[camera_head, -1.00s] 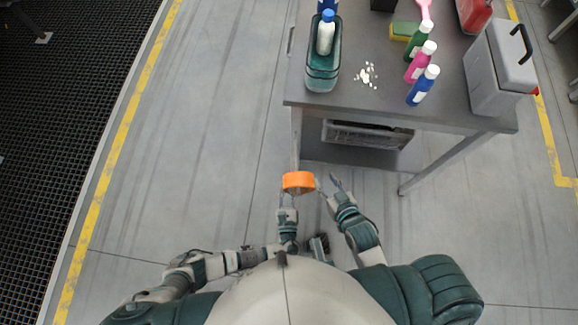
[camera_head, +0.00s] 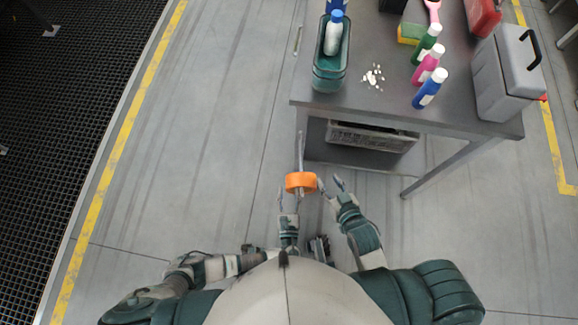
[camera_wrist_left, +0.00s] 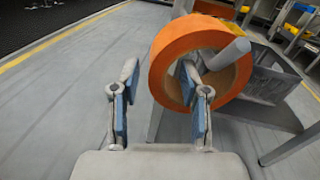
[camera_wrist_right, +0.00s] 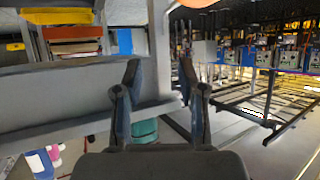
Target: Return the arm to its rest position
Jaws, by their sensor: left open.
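An orange ring (camera_head: 301,182) is in front of the table's near left corner in the head view, with a grey bar (camera_head: 301,150) rising past it. My left gripper (camera_head: 289,195) is open, close beside the ring. In the left wrist view, the ring (camera_wrist_left: 165,72) fills the upper right, and a grey cylinder passes through its hole. The left gripper's fingers (camera_wrist_left: 161,105) are apart there, the right finger overlapping the ring; contact cannot be told. My right gripper (camera_head: 329,187) is open, just right of the ring. Its fingers (camera_wrist_right: 158,85) are apart and empty in the right wrist view.
The grey table (camera_head: 385,105) holds a teal bin (camera_head: 328,75), white pieces (camera_head: 373,76), several bottles (camera_head: 428,88), a sponge and a grey cooler box (camera_head: 506,70). A grey crate (camera_head: 372,137) is below. Open floor lies left, up to the yellow line (camera_head: 122,138).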

